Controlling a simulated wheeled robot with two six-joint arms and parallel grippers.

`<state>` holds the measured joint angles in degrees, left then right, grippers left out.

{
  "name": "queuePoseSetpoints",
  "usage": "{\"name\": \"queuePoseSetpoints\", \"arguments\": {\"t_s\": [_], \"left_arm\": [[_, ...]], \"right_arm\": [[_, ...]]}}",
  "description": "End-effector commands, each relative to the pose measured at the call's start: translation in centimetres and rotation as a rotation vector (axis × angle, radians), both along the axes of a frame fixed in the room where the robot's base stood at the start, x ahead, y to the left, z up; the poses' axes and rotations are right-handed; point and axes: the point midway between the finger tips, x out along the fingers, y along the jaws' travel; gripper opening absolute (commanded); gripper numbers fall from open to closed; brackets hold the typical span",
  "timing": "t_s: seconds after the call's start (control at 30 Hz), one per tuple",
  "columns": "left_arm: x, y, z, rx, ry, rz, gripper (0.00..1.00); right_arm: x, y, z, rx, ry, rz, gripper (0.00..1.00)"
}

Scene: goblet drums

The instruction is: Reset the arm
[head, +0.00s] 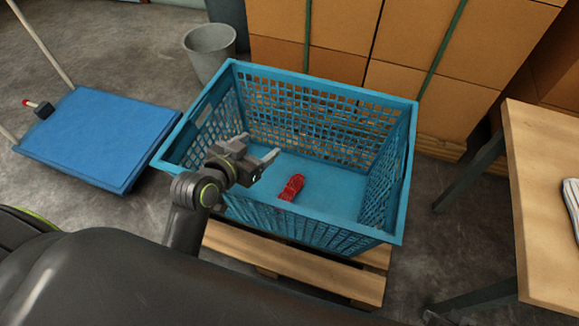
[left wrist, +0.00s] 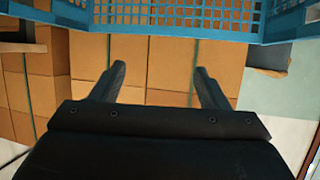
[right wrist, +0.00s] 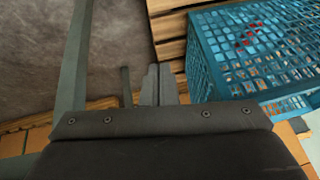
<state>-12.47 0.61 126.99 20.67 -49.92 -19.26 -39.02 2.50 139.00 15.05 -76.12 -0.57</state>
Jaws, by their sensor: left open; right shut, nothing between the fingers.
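My left gripper (head: 260,147) is over the near left part of the blue crate (head: 310,88), with its fingers spread and nothing between them. In the left wrist view its two fingers (left wrist: 159,70) stand apart, below the crate's rim in the picture. A small red object (head: 291,187) lies on the crate floor, to the right of and apart from the left gripper. My right gripper (right wrist: 159,75) shows only in the right wrist view; its fingers are together and empty, beside the outside of the crate. The red object shows through the crate's mesh there.
The crate stands on a wooden pallet (head: 290,270). A wooden table (head: 545,200) with a white item (head: 572,205) at the edge is on the right. A blue platform trolley (head: 100,138) is on the left. A grey bin (head: 210,50) and stacked cardboard boxes (head: 420,95) are behind.

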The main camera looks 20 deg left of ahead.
Motion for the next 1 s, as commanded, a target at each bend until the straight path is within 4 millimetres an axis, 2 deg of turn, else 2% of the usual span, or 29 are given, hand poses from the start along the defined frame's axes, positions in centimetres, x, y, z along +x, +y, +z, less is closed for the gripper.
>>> {"name": "queuePoseSetpoints", "arguments": {"t_s": [0.1, 0.23, 0.77, 0.87, 0.97, 1.0], "left_arm": [[-1.5, 0.4, 0.7, 0.002, 0.001, 0.001, 0.69], [-2.3, 0.6, 1.0, 0.002, 0.001, 0.001, 0.69], [-2.6, 0.6, 1.0, 0.002, 0.002, 0.001, 0.69], [-3.3, 0.9, 0.3, 0.012, 0.039, 0.006, 0.69], [-5.5, 1.9, -1.6, 0.041, 0.153, 0.027, 0.69], [-6.9, 2.5, -2.6, 0.056, 0.217, 0.043, 0.69]], "right_arm": [[-0.5, 0.0, -0.3, 0.002, 0.035, 0.0, 0.0], [-0.8, 0.0, -0.7, 0.003, 0.059, 0.001, 0.0], [-0.9, 0.0, -0.9, 0.002, 0.063, 0.001, 0.0], [-0.8, 0.0, -0.8, 0.002, 0.061, 0.0, 0.0], [-0.8, 0.0, -0.8, 0.002, 0.062, 0.0, 0.0], [-0.8, 0.0, -0.8, 0.002, 0.062, 0.0, 0.0]]}}
